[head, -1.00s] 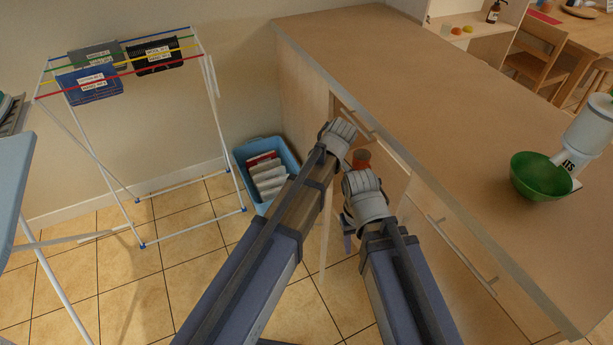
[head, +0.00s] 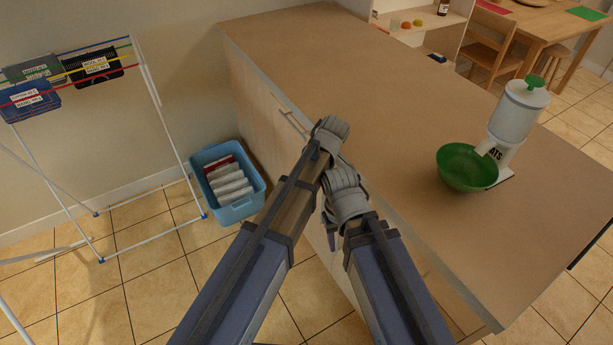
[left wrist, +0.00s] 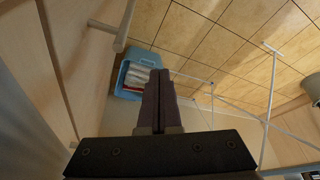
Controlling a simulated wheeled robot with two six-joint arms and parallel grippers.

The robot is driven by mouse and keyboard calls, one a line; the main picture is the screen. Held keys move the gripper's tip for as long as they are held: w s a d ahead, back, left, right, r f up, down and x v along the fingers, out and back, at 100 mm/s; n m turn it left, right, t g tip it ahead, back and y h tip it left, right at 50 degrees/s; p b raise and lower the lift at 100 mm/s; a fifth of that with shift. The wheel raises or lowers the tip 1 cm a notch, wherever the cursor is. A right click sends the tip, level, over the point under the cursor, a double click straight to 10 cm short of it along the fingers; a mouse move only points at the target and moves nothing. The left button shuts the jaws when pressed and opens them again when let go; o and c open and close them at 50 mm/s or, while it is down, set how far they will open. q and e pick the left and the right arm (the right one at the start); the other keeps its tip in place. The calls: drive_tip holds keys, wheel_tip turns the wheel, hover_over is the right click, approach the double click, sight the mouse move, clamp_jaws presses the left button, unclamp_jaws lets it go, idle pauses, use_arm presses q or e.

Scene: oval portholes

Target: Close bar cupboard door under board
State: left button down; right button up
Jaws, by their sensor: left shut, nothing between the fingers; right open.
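The bar cupboard door (head: 268,112) is a pale wood panel under the counter board, with a bar handle (head: 292,123) near its top. It looks flush or nearly flush with the cupboard front; my arms hide part of its edge. In the left wrist view the handle (left wrist: 112,32) juts out at upper left from the wood front. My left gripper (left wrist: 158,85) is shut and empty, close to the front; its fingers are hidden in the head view. My right gripper (head: 331,228) is open and empty, beside the left wrist, in front of the cupboard.
The counter board (head: 370,130) carries a green bowl (head: 467,168) and a white dispenser (head: 515,115). A blue crate (head: 238,207) with packets stands on the floor left of the cupboard. A drying rack (head: 165,120) stands further left. Tiled floor between them is clear.

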use_arm(q)
drive_tip(key=shift+a, duration=0.15)
wheel_tip(320, 180, up, 10)
drive_tip(key=p, duration=1)
drive_tip(key=shift+a, duration=0.1)
drive_tip(key=s+a+f+m+g+h, duration=0.1)
drive_tip(key=s+a+m+h, duration=0.3)
drive_tip(key=s+a+m, duration=1)
drive_tip(key=s+d+r+m+y+p, duration=0.1)
drive_tip(key=s+d, duration=0.2)
drive_tip(key=d, duration=0.3)
drive_tip(key=s+d+r+m+g+p, duration=0.1)
drive_tip(key=s+d, duration=0.2)
drive_tip(key=d, duration=0.4)
drive_tip(key=shift+s+y, duration=0.35)
drive_tip(key=shift+y, duration=0.05)
